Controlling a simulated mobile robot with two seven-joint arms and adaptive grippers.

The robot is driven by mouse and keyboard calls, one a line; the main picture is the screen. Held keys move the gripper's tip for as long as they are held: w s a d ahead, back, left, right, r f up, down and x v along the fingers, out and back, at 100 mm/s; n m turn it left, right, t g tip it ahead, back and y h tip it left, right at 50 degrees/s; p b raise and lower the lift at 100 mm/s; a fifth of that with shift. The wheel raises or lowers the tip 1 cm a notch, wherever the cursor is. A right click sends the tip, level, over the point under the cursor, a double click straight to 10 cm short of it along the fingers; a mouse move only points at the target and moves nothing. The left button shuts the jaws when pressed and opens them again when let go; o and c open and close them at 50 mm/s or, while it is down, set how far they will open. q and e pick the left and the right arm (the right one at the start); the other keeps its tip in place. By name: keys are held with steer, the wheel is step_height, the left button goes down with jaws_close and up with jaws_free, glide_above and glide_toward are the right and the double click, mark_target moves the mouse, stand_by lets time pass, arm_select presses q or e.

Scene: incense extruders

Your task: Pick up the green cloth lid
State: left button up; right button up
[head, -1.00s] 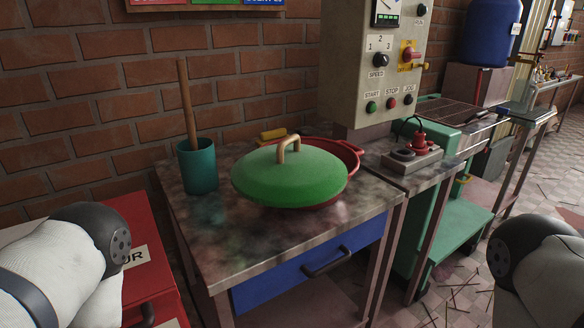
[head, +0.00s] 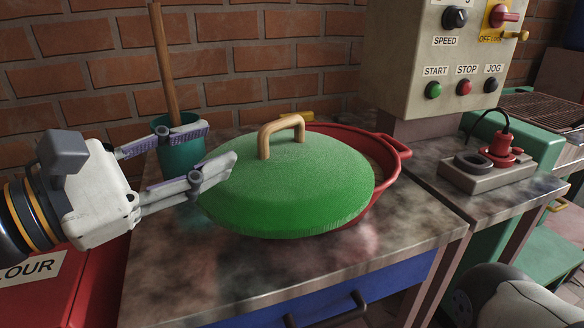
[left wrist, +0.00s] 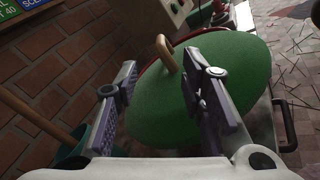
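The green cloth lid (head: 290,188) is round and domed, with a tan arched handle (head: 282,132) on top. It rests tilted, partly over a red pan (head: 380,165) on the worktop. My left gripper (head: 218,148) is open and empty at the left of the lid, its fingers pointing toward the handle. In the left wrist view the lid (left wrist: 225,85) and handle (left wrist: 165,52) show beyond and between the two spread fingers (left wrist: 165,85). I cannot tell whether the near finger touches the lid. My right gripper is out of view.
A teal cup (head: 178,152) with a wooden stick stands behind my left gripper. A control box (head: 440,60) with buttons hangs at the back right. A grey block with a red plug (head: 490,170) sits on the right table. The worktop front (head: 200,275) is clear.

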mark_target(272, 128)
arm_select(q)
steer(key=x, duration=1.1)
steer(key=shift+f, duration=0.15)
jaws_close()
